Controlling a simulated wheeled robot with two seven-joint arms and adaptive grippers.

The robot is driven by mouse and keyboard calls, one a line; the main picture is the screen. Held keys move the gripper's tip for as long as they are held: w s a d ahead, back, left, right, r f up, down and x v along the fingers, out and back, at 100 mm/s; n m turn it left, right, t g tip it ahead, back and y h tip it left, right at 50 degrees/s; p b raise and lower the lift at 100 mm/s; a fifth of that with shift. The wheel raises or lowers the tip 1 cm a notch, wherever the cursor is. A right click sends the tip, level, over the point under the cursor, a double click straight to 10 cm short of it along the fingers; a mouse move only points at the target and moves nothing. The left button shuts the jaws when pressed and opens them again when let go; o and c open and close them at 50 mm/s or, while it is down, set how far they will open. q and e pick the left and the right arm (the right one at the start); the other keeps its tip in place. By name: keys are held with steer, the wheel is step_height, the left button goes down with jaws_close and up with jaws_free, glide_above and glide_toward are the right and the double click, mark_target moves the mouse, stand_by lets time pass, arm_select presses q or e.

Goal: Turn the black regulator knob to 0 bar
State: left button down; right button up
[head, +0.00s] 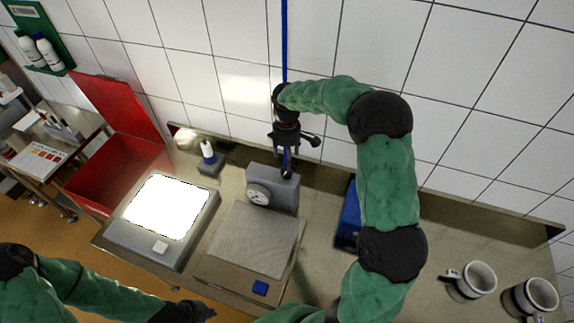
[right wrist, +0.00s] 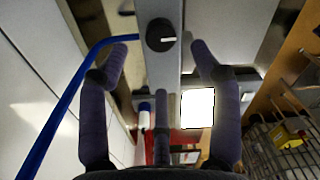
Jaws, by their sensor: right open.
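The black regulator knob (right wrist: 160,35) shows in the right wrist view as a round dial with a white pointer line, on top of a grey box. In the head view that grey box (head: 285,190) stands at the back of the bench, with a round white gauge (head: 258,195) on its front. My right gripper (head: 298,156) is above the box in the head view. Its fingers are spread to either side of the knob in the wrist view (right wrist: 160,50), with no visible contact. My left gripper (head: 192,312) is low at the bottom edge, its fingers unclear. The gauge needle is too small to read.
A blue hose (head: 284,40) runs down behind my right gripper. A bright lit panel (head: 165,207), a ribbed grey plate (head: 252,240) and a red crate (head: 115,180) are left and in front.

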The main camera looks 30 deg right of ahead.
steer(key=shift+d+r, duration=0.1)
steer(key=shift+r, duration=1.8)
